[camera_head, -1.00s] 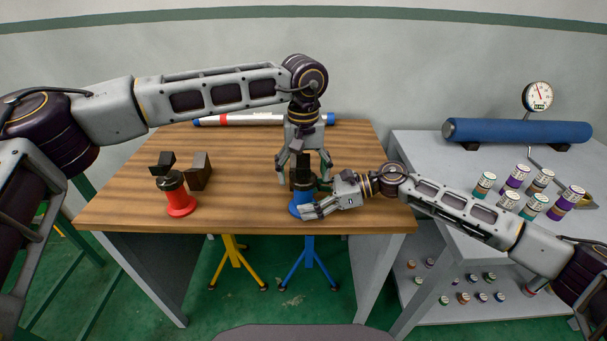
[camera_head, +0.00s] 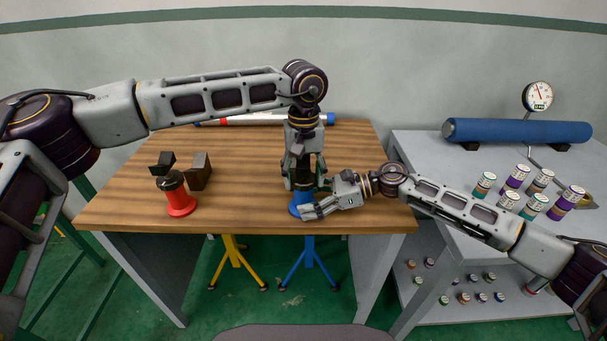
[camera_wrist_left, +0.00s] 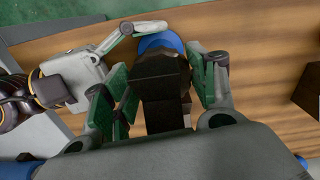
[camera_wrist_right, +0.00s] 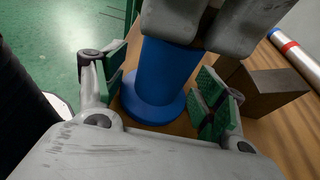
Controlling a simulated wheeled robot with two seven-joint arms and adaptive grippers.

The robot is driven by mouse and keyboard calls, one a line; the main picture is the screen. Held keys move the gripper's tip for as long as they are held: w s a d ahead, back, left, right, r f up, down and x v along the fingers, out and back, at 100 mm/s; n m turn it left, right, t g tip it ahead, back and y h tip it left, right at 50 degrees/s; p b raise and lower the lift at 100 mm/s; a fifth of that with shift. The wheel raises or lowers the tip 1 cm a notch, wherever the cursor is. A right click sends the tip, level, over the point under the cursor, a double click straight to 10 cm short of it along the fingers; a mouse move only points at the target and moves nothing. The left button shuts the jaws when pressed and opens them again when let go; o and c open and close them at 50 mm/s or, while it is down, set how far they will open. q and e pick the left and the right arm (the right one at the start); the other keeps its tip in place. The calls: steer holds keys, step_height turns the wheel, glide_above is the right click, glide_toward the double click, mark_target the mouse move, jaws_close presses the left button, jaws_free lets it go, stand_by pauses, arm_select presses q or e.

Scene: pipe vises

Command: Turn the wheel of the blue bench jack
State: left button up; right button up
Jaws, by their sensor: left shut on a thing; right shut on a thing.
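The blue bench jack (camera_head: 296,206) stands upright near the front edge of the wooden table, right of its middle. Its blue base shows behind a black top part in the left wrist view (camera_wrist_left: 160,42). My left gripper (camera_head: 304,182) points down from above, with its fingers shut on that black top part (camera_wrist_left: 165,90). My right gripper (camera_head: 313,200) reaches in low from the right and is shut around the blue body, seen in the right wrist view (camera_wrist_right: 166,80). The wheel is not clearly distinguishable; the grippers hide much of the jack's upper part.
A red jack (camera_head: 180,202) with a dark top stands on the table's left, beside a brown block (camera_head: 199,172). A white tube with coloured bands (camera_head: 258,120) lies at the back. A grey bench (camera_head: 440,165) with several small cans and a blue cylinder (camera_head: 515,132) stands right.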

arm_select(q)
steer(key=shift+n, duration=0.3)
steer(key=shift+n, duration=1.2)
steer(key=o, duration=1)
steer(key=shift+o, duration=0.2)
steer(key=shift+r, duration=0.2)
steer(key=shift+d+r, duration=0.1)
steer(key=shift+r, duration=5.7)
